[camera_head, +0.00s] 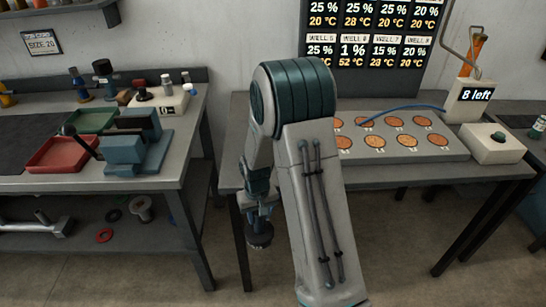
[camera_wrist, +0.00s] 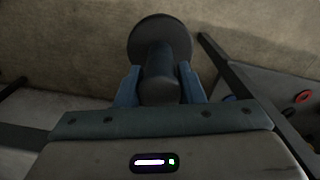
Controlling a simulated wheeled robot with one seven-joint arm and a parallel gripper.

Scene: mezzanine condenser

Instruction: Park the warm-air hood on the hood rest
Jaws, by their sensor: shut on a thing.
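My gripper (camera_head: 263,207) hangs low in the gap between the two benches, below bench-top height. In the wrist view my gripper (camera_wrist: 159,76) is shut on a dark grey stem with a wide round disc at its far end. This held thing, seemingly the warm-air hood (camera_wrist: 161,34), points down over the floor. It also shows in the head view as a dark round hood (camera_head: 260,236) under the fingers. I cannot tell for sure which thing is the hood rest. A white block (camera_head: 158,99) with a label stands at the back of the left bench.
The left bench (camera_head: 170,172) holds a red tray (camera_head: 62,154), a green tray (camera_head: 91,121) and a blue fixture (camera_head: 136,150). The right bench (camera_head: 480,171) carries a grey well plate (camera_head: 453,151) with several copper discs, partly behind my arm. A display board (camera_head: 371,27) hangs behind.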

